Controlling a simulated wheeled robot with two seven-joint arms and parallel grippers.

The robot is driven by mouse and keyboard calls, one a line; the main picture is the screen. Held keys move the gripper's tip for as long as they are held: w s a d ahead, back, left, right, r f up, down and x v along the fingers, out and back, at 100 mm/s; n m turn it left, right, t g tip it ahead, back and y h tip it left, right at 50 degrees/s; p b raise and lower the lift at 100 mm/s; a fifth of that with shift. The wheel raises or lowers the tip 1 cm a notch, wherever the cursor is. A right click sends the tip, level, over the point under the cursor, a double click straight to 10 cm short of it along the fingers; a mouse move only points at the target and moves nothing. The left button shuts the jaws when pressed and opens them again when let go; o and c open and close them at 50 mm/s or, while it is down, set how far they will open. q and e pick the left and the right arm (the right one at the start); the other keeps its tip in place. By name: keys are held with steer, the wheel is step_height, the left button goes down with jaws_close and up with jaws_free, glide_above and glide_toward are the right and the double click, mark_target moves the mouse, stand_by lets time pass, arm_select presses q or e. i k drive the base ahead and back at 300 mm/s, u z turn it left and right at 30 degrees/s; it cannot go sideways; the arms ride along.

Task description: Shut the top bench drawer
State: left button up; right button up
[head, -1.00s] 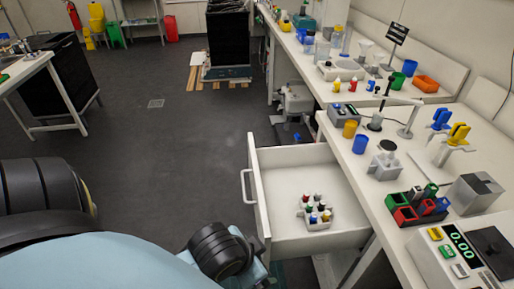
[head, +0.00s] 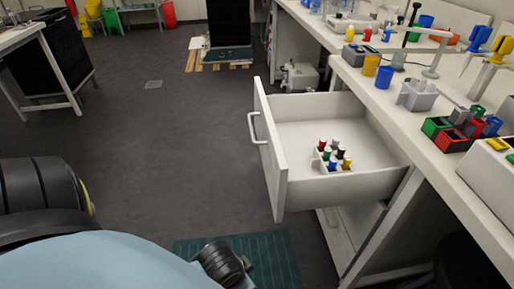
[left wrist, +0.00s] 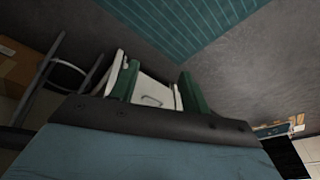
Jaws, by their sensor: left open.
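The top bench drawer (head: 333,188) is pulled far out from under the right-hand bench in the head view. Its white front panel (head: 270,165) carries a bar handle (head: 254,128) and faces left. A small rack of vials with coloured caps (head: 332,157) stands inside it. In the left wrist view my left gripper (left wrist: 160,72) is open, its two green fingers apart with nothing held between them. A white drawer front with a handle (left wrist: 152,101) shows beyond and between the fingers, apart from them. My left fingers are hidden in the head view. My right gripper is out of view.
The bench top (head: 405,115) holds cups, a colour-block rack (head: 460,130) and instruments above the drawer. A green floor mat (head: 262,254) lies below the drawer front. The grey floor left of the drawer is clear. A side table (head: 40,65) stands at the far left.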

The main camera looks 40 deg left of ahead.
mark_target(288, 127)
steer(key=z, duration=0.75)
steer(key=k, duration=0.15)
steer(key=u, duration=1.95)
steer(key=i, duration=0.65)
steer(key=z, duration=0.05)
